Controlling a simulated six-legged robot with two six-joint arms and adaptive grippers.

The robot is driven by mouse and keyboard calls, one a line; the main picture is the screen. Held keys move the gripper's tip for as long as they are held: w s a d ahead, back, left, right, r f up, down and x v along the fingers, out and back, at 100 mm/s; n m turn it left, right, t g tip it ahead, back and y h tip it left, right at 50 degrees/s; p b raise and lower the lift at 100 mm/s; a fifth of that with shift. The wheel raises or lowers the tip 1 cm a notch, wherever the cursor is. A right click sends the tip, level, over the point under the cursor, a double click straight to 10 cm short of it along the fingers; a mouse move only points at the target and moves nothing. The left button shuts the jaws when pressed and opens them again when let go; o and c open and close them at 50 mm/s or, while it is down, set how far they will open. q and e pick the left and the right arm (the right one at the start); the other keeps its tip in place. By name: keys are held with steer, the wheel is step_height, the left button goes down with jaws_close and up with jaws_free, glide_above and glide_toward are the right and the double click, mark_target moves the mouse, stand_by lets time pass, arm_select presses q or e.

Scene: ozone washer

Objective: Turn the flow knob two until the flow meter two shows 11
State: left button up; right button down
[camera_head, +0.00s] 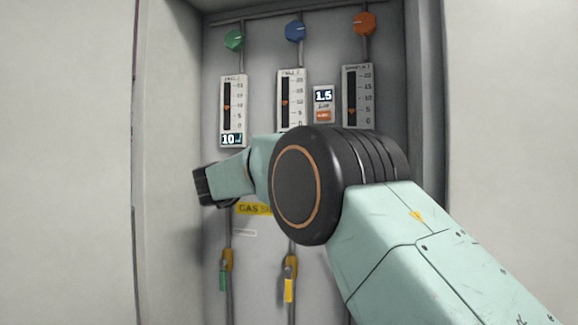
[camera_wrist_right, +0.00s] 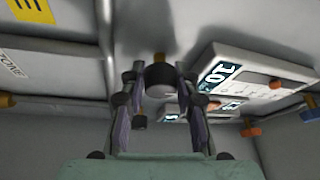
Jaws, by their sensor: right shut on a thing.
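Three white flow meters stand side by side: left (camera_head: 233,108), middle (camera_head: 292,98) and right (camera_head: 358,95). Their labels are too small to read surely. In the head view my right arm hides the knob and fingers. My left gripper is not in view.
Green (camera_head: 234,40), blue (camera_head: 295,31) and orange (camera_head: 365,23) knobs sit above the meters. A small display (camera_head: 323,96) reads 1.5. Cabinet side walls bound the recess.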

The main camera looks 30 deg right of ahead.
steer(key=shift+r, duration=0.1)
steer(key=c, duration=1)
jaws_free()
steer(key=v, duration=1.2)
steer(key=shift+a, duration=0.1)
